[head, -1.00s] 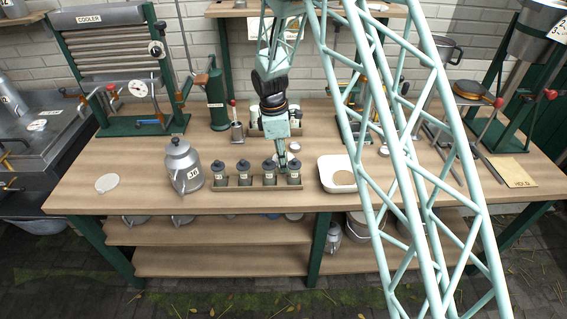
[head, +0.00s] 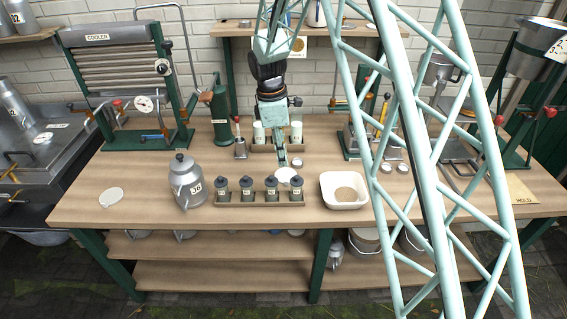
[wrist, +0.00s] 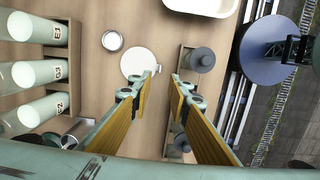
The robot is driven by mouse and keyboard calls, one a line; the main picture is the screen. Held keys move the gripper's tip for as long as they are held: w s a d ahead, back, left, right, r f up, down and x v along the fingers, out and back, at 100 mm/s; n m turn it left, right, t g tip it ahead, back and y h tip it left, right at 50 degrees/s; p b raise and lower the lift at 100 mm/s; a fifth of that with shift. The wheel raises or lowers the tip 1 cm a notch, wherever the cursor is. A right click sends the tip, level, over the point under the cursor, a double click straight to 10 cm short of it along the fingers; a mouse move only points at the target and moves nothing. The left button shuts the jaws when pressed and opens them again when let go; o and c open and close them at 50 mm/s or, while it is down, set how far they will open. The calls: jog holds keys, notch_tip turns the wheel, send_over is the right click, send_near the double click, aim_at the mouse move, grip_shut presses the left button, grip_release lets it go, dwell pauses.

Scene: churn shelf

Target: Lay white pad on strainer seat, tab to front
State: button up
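A round white pad (head: 287,176) with a small tab lies flat on the bench, behind the rack of small grey-capped bottles. In the wrist view the pad (wrist: 137,63) lies just beyond my fingertips, its tab pointing right toward the bottle rack. My gripper (head: 282,161) points down close over the pad. In the wrist view its two fingers (wrist: 165,82) are apart with nothing between them. A second round white disc (head: 111,197) lies at the left of the bench. I cannot make out the strainer seat for certain; my lattice arm covers part of the right side.
The small-bottle rack (head: 254,197) stands just in front of the pad. White bottles (head: 296,133) stand in a rack behind. A small round tin (wrist: 112,41) is close to the pad. A white tray (head: 329,200) holding a tan disc is to the right. A kettle (head: 187,184) stands left.

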jog(key=shift+a+r, duration=0.1)
jog(key=shift+r, duration=0.45)
jog(key=shift+r, duration=0.15)
dwell(0.5)
